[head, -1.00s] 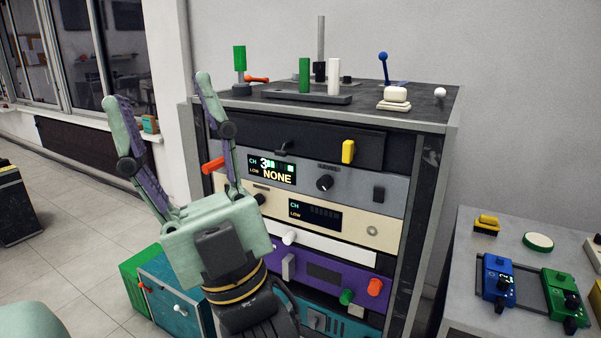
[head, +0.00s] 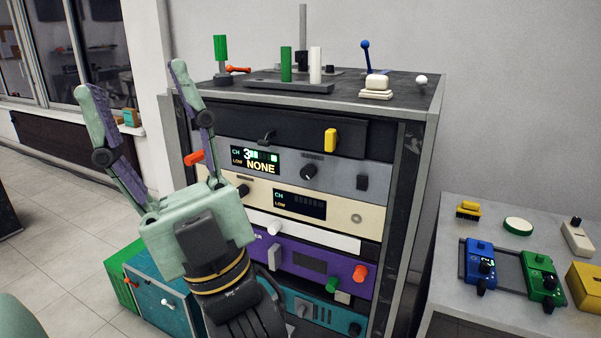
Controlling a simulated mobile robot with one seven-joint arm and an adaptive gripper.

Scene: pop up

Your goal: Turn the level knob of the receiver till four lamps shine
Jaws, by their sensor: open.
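The rack holds a grey unit (head: 348,186) with a lit display (head: 254,160) reading CH 3, LOW and NONE. A row of small lamp bars shows beside the 3; they are too small to count surely as lit or dark. A black round knob (head: 310,171) sits right of the display, under a small label. I take this unit for the receiver, but cannot read its name. A cream unit below has a darker display (head: 299,204) and a knob (head: 243,190). My gripper (head: 130,78) is open and empty, left of the rack, fingers pointing up, apart from the knobs.
An orange-red handle (head: 194,158) and a yellow handle (head: 331,140) stick out from the rack. Pegs and a blue lever (head: 365,55) stand on top. A side table (head: 440,215) with blue and green devices stands at right. Teal and green boxes stand low at left.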

